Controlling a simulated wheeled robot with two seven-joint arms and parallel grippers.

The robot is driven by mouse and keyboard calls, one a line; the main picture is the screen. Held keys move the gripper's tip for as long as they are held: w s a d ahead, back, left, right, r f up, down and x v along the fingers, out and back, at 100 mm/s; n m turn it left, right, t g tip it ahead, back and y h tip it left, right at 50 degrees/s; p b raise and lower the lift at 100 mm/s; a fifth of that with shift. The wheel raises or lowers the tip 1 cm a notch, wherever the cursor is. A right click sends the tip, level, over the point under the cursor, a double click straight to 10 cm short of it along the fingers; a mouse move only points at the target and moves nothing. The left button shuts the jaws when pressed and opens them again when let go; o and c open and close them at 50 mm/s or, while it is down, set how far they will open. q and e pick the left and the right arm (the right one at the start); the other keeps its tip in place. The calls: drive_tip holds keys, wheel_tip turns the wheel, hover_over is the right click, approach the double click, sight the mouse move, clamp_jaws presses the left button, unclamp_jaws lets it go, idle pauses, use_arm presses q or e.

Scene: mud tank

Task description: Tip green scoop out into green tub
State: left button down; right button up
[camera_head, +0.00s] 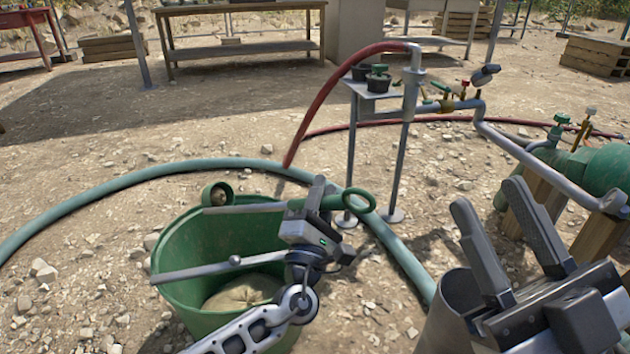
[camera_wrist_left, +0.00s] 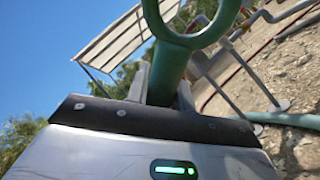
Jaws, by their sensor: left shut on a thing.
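My left gripper (camera_head: 318,208) is shut on the handle of the green scoop (camera_head: 352,200), whose ring end points right. The ring and handle (camera_wrist_left: 172,60) also show in the left wrist view. The scoop's small round cup (camera_head: 218,194) shows at the tub's back-left rim, tilted sideways with a brownish inside. Whether it holds anything is unclear. The green tub (camera_head: 172,262) stands on the ground below my left gripper, with a tan heap (camera_head: 246,290) inside. My left arm covers part of its right side. My right gripper (camera_head: 505,196) is open and empty at the right.
A small stand (camera_head: 375,88) with dark pots and a red hose (camera_head: 318,106) is beyond. Pipes with valves and a green tank (camera_head: 608,176) stand right. Stony ground left is open.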

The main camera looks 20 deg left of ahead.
use_arm(q)
drive_tip(key=s+d+f+m+h, duration=0.1)
drive_tip(key=d+f+m+h, duration=0.3)
drive_tip(key=f, duration=0.5)
drive_tip(key=shift+d+f+m, duration=0.15)
drive_tip(key=shift+d+m, duration=0.1)
drive_tip(key=shift+m, duration=0.75)
